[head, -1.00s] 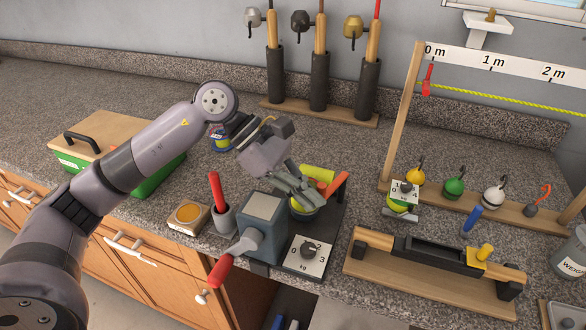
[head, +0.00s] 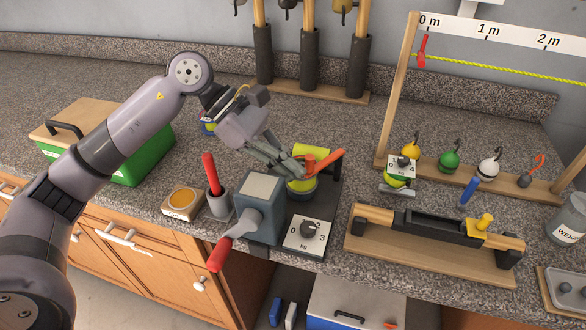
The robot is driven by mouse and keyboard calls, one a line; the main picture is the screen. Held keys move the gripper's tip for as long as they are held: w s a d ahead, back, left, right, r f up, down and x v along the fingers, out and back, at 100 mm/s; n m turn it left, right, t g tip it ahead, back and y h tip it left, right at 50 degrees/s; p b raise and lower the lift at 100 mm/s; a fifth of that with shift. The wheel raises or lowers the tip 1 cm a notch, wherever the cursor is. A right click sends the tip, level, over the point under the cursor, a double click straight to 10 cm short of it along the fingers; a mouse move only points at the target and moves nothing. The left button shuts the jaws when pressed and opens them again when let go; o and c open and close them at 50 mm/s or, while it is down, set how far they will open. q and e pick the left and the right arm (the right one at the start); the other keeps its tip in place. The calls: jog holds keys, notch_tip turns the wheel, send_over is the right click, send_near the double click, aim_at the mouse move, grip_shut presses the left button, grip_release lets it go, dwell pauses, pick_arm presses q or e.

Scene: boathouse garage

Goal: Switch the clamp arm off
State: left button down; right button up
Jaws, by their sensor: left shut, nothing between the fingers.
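An orange lever (head: 328,161) projects to the right from a fixture with a yellow-green cylinder (head: 311,151). The fixture stands on a dark base behind a grey block with a red-handled crank (head: 222,250). I cannot tell for sure whether this lever is the clamp arm. My left gripper (head: 299,170) reaches in from the left, shut and empty. Its fingertips overlap the lever's left end; whether they touch it is unclear. The gripper hides part of the fixture and the round bowl-like part (head: 302,187) below it. My right gripper is out of view.
A dial marked 0 to 3 kg (head: 308,233) sits in front. A red-handled tool in a grey cup (head: 214,185) stands left of the block. A wooden rod stand (head: 432,254), hooked weights (head: 449,160) and a measuring board (head: 485,32) lie right. A green box (head: 127,168) stands left.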

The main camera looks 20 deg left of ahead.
pick_arm(q)
jog(key=s+a+r+b, duration=0.1)
jog(key=s+a+r, duration=0.2)
jog(key=a+r, duration=0.3)
jog(key=shift+a+r, duration=0.4)
jog(key=shift+a, duration=0.75)
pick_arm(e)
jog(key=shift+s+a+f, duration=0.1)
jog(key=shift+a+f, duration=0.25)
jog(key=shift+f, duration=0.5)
pick_arm(q)
jog(key=shift+w, duration=0.1)
